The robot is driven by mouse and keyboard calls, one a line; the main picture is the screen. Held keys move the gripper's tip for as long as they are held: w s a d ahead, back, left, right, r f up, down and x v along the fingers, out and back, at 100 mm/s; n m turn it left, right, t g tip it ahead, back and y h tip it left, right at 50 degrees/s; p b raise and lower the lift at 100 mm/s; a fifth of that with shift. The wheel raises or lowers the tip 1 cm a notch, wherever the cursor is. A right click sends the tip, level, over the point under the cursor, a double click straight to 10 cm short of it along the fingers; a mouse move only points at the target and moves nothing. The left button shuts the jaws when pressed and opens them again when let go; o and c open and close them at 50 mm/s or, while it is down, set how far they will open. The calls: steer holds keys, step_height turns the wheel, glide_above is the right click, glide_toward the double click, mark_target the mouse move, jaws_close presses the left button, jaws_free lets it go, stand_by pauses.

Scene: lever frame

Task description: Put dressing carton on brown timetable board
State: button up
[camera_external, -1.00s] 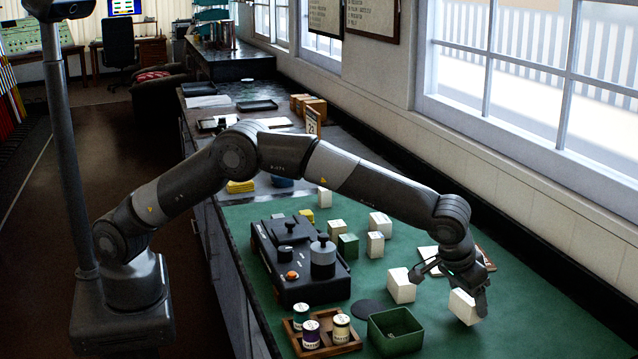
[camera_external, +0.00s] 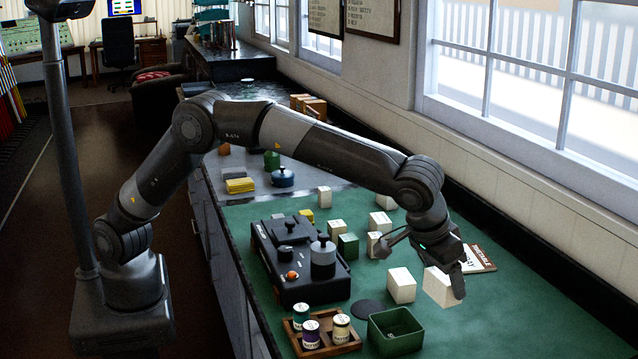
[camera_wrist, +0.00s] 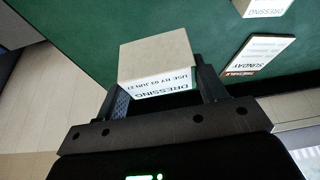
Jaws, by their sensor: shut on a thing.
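My gripper (camera_external: 428,268) is shut on a white carton (camera_external: 440,288), held above the green counter near its right side. In the wrist view the carton (camera_wrist: 155,62) sits between the two fingers (camera_wrist: 166,92), with "DRESSING" and a use-by date on its side. The timetable board (camera_external: 480,258) lies flat on the counter, just behind and to the right of the carton, partly hidden by my gripper. In the wrist view the board (camera_wrist: 258,56) is white with a brown lettered strip and reads "SUNDAY". It lies to the right of the carton, apart from it.
Another white carton (camera_external: 401,285) stands just left of the held one. Several white cartons and a green one (camera_external: 348,246) stand farther back. A green open bin (camera_external: 396,332), a wooden tray of tins (camera_external: 325,350) and a black device (camera_external: 300,262) are left. The right front counter is clear.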

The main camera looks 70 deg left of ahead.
steer(key=w+a, duration=0.4)
steer(key=a, duration=0.6)
steer(key=w+a, duration=0.3)
steer(key=a, duration=0.7)
steer(key=shift+m, duration=0.4)
steer(key=w+a+f, duration=0.3)
steer(key=w+a, duration=0.2)
steer(key=w+a+f, duration=0.2)
steer(key=w+a, duration=0.1)
steer(key=shift+a+f, duration=0.15)
steer(key=shift+f, duration=0.15)
steer(key=shift+w+a+f, duration=0.15)
steer(key=shift+f, duration=2)
steer(key=o, duration=1)
steer(key=shift+f, duration=0.15)
